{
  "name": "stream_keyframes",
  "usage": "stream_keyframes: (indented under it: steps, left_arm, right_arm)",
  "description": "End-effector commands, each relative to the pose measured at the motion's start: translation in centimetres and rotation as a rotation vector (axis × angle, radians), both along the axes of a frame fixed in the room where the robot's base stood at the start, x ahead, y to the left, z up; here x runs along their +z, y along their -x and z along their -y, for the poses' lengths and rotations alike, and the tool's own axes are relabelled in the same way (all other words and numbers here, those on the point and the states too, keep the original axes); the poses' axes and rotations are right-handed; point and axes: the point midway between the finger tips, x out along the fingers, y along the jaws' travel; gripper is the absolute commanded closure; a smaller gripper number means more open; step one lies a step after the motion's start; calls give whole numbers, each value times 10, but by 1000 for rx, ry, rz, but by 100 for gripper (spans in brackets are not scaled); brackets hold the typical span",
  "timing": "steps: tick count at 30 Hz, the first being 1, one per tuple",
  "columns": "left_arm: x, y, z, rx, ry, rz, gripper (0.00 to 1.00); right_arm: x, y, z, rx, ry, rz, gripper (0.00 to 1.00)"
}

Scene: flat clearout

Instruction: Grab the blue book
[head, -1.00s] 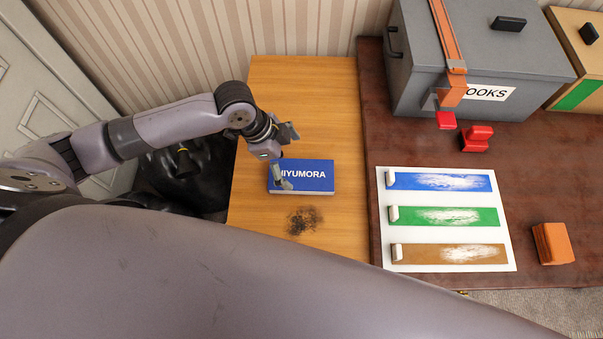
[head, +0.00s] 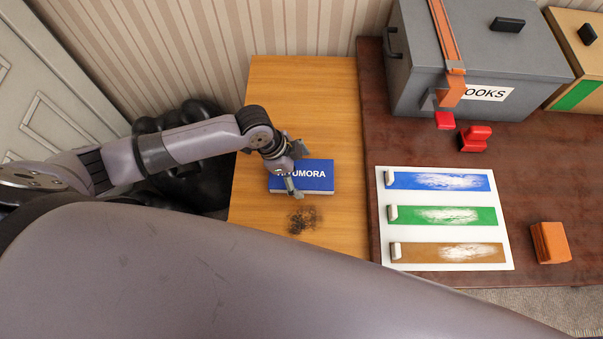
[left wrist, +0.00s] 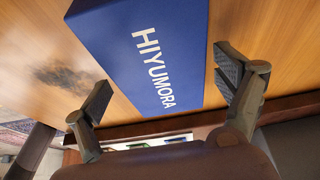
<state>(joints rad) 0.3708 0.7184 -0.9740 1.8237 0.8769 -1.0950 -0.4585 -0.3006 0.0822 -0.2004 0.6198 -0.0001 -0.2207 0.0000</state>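The blue book (head: 315,176) lies flat on the light wooden table, with "HIYUMORA" in white on its cover. In the left wrist view the book (left wrist: 150,50) lies between the two spread fingers. My left gripper (head: 294,168) is open over the book's left part, one finger near its far edge and one near its front edge. In the left wrist view the left gripper (left wrist: 165,92) shows a gap between each finger and the book. My right gripper is not in view.
A dark smudge (head: 303,219) marks the light wooden table (head: 300,100). On the darker table stand a grey box (head: 480,60) labelled "OOKS", a red stamp-like object (head: 475,138), a colour-striped sheet (head: 445,268) and an orange block (head: 550,243). Black bags (head: 190,175) lie left.

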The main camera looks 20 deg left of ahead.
Motion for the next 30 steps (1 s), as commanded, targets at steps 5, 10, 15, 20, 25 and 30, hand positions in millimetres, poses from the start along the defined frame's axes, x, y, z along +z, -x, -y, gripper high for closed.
stream_keyframes:
  steps: [5,10,15,20,25,30]
  left_arm:
    - [0,0,0,0,0,0,26]
    - [0,0,0,0,0,0,37]
    - [0,0,0,0,0,0,49]
    - [0,0,0,0,0,0,59]
    - [1,-1,0,-1,2,2,66]
    - [2,-1,0,-1,2,2,66]
  right_arm:
    - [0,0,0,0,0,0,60]
    - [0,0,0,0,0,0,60]
    - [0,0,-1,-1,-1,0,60]
    - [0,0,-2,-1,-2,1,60]
    - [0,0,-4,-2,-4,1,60]
    - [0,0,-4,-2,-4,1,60]
